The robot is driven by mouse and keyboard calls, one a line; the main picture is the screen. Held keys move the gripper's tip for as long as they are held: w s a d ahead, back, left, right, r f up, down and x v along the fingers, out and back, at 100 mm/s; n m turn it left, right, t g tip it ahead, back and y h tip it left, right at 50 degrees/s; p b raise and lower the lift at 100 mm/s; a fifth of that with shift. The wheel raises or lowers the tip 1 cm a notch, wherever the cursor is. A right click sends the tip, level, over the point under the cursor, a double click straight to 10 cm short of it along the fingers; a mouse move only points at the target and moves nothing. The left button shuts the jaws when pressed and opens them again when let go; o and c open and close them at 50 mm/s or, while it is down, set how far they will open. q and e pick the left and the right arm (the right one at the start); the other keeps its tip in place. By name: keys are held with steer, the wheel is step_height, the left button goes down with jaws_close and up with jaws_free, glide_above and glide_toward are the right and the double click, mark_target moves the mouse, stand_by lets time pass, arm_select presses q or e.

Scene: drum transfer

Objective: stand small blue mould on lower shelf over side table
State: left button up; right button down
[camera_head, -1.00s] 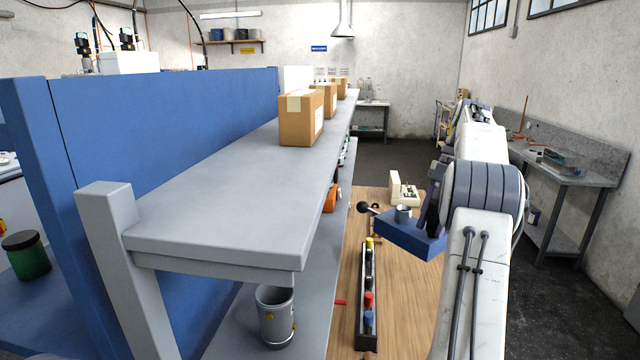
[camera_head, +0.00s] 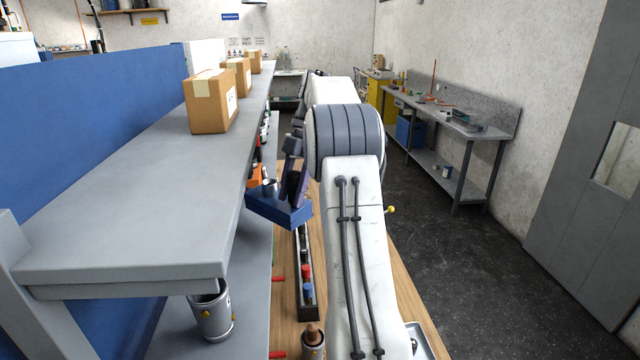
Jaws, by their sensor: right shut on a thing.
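The small blue mould (camera_head: 272,212) is a blue block held in the air by my right gripper (camera_head: 297,188), which is shut on it at its right end. A small grey cylindrical part shows at the mould's top. The mould hangs beside the upper shelf's right edge, above the wooden side table (camera_head: 287,328). The lower shelf (camera_head: 252,318) is a grey board under the upper shelf, partly hidden by it. My right arm hides part of the table and of the gripper. My left gripper is out of view.
The grey upper shelf (camera_head: 140,200) carries several cardboard boxes (camera_head: 210,105) and overhangs the lower one. A metal canister (camera_head: 212,318) stands on the lower shelf's near part. A dark rack of coloured pieces (camera_head: 306,290) and a brown-topped jar (camera_head: 313,345) stand on the table.

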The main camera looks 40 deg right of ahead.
steer(key=w+a+f+p, duration=0.1)
steer(key=f, duration=0.1)
steer(key=w+a+f+p, duration=0.1)
steer(key=a+f+p, duration=0.1)
steer(key=w+a+f+p, duration=0.1)
steer(key=a+f, duration=0.1)
steer(key=shift+w+p, duration=0.3)
steer(key=shift+w, duration=0.1)
steer(key=shift+w+a+f+p, duration=0.1)
steer(key=shift+w+a+p, duration=0.1)
steer(key=shift+p, duration=0.15)
steer(key=shift+a+f, duration=0.15)
steer(key=shift+f, duration=0.05)
steer(key=shift+w+f, duration=0.1)
steer(key=shift+f, duration=0.05)
steer(key=shift+c, duration=2.2)
jaws_free()
steer(key=shift+f, duration=0.15)
